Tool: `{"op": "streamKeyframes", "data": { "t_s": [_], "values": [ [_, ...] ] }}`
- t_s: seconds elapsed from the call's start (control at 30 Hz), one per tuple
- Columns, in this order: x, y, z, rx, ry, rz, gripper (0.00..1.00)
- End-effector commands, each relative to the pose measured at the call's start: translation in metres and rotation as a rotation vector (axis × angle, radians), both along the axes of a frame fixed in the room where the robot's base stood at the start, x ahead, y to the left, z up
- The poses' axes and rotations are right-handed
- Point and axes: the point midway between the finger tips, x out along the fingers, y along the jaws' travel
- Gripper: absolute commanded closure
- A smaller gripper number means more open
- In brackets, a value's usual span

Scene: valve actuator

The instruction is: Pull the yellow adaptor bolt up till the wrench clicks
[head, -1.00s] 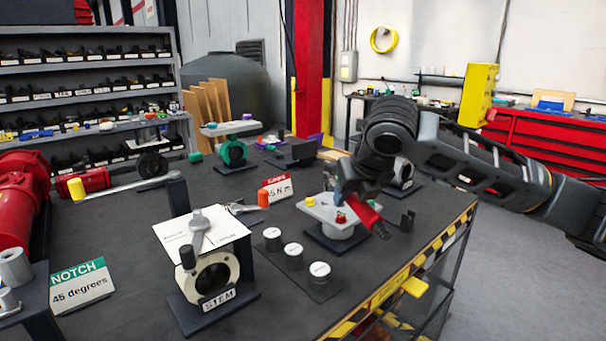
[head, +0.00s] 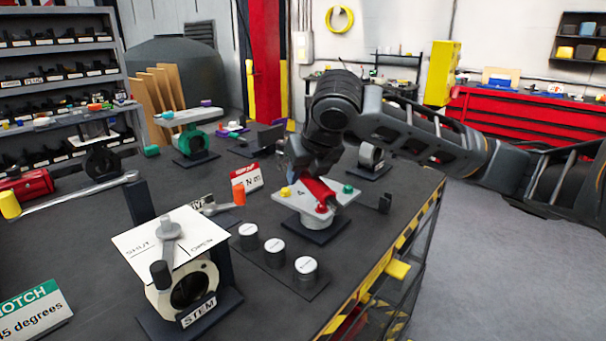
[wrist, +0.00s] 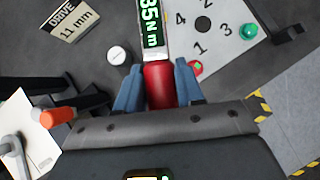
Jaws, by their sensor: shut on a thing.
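The yellow adaptor bolt (head: 286,192) stands at the left corner of a pale plate (head: 288,208) on a round-based fixture in the head view. A red bolt (head: 321,209) and a green bolt (head: 348,188) stand on the same plate. My gripper (wrist: 158,84) is shut on the red handle (wrist: 158,92) of the torque wrench, whose label (wrist: 153,25) reads 35 N m. The handle (head: 319,189) appears over the plate in the head view. The wrench's head is out of the wrist view, and the yellow bolt does not show there. I cannot tell whether the wrench is on the bolt.
Three white-topped cylinders (head: 275,253) stand in front of the fixture. The STEM valve (head: 188,290) with its white card is at front left. An orange-capped part (head: 238,195) and a red sign (head: 248,178) stand left of the fixture. The yellow-black table edge (head: 395,262) runs along the right.

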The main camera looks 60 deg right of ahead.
Motion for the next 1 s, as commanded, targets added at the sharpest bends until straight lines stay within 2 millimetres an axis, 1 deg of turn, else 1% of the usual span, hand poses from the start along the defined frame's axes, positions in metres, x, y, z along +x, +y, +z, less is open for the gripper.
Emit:
{"op": "streamKeyframes", "data": {
  "t_s": [0.4, 0.6, 0.77, 1.0],
  "values": [
    [0.000, 0.000, -0.034, -0.003, -0.004, -0.001, 1.00],
    [0.000, 0.000, -0.047, -0.003, -0.004, -0.001, 1.00],
    [0.000, 0.000, -0.050, -0.003, -0.004, -0.001, 1.00],
    [0.000, 0.000, -0.049, -0.003, -0.004, -0.001, 1.00]
  ]
}}
